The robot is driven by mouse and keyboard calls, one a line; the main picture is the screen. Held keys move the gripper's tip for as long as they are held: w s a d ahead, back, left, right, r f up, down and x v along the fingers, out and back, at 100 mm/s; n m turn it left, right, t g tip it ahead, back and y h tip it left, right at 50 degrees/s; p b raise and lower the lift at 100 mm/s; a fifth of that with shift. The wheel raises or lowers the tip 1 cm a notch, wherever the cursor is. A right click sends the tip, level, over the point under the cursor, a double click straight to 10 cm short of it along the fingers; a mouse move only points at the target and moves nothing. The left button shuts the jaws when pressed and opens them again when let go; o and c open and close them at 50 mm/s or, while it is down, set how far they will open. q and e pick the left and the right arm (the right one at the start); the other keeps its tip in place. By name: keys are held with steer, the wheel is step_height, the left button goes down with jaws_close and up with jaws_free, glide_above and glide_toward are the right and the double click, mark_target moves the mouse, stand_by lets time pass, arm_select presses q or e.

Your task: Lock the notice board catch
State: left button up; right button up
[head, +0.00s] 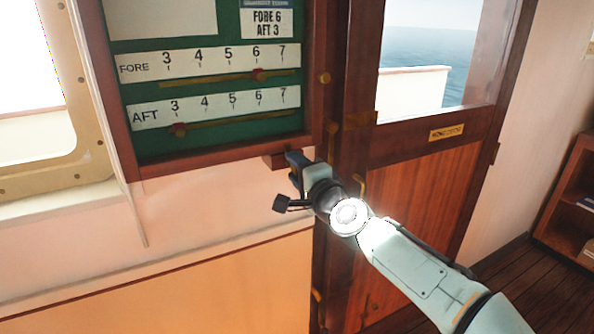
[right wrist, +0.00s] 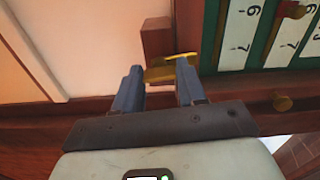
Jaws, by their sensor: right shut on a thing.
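The green notice board (head: 215,143) hangs in a dark red wooden frame in the head view. It carries FORE and AFT scales. In the right wrist view the brass catch (right wrist: 168,70) sits next to a small wooden block (right wrist: 157,36) by the board's frame. My right gripper (head: 298,163) is at the board's lower right corner. Its two fingers (right wrist: 158,85) are shut on the brass catch, one on each side. In the head view the gripper hides the catch. My left gripper is in neither view.
A brass knob (head: 324,78) sticks out of the frame's right side. The wooden door (head: 420,190) with a window and nameplate stands right of the board. A window (head: 35,150) is at the left, and a wooden shelf (head: 570,200) at the far right.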

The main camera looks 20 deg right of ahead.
steer(key=shift+m, duration=0.6)
steer(key=o, duration=1.1)
steer(key=shift+c, duration=0.2)
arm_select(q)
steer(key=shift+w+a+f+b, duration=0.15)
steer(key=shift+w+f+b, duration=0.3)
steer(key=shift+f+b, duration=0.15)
arm_select(e)
steer(key=s, duration=1.3)
steer(key=shift+s, duration=0.2)
steer(key=shift+d, duration=0.1)
